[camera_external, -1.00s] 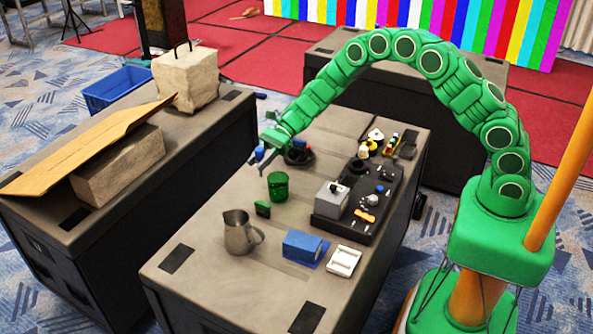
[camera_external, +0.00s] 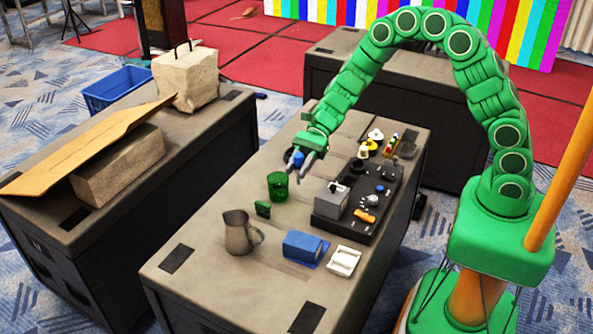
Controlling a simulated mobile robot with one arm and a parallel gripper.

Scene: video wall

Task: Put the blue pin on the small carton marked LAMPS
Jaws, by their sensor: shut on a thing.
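My gripper (camera_external: 298,170) is shut on the blue pin (camera_external: 298,159), which shows as a small blue shape between the fingers. It is over the far part of the near table, just beyond the green cup (camera_external: 278,186); its exact height above the table is hard to tell. No LAMPS marking can be read. A small grey box (camera_external: 330,201) stands on the black tray, and a blue box (camera_external: 302,244) lies near the front; I cannot tell which, if either, is the carton.
The black tray (camera_external: 347,228) holds several small parts. A metal pitcher (camera_external: 238,234), a small green block (camera_external: 263,209) and a white holder (camera_external: 345,261) stand on the near table (camera_external: 205,265). Small bottles (camera_external: 372,146) are at the far right. The table's left side is mostly clear.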

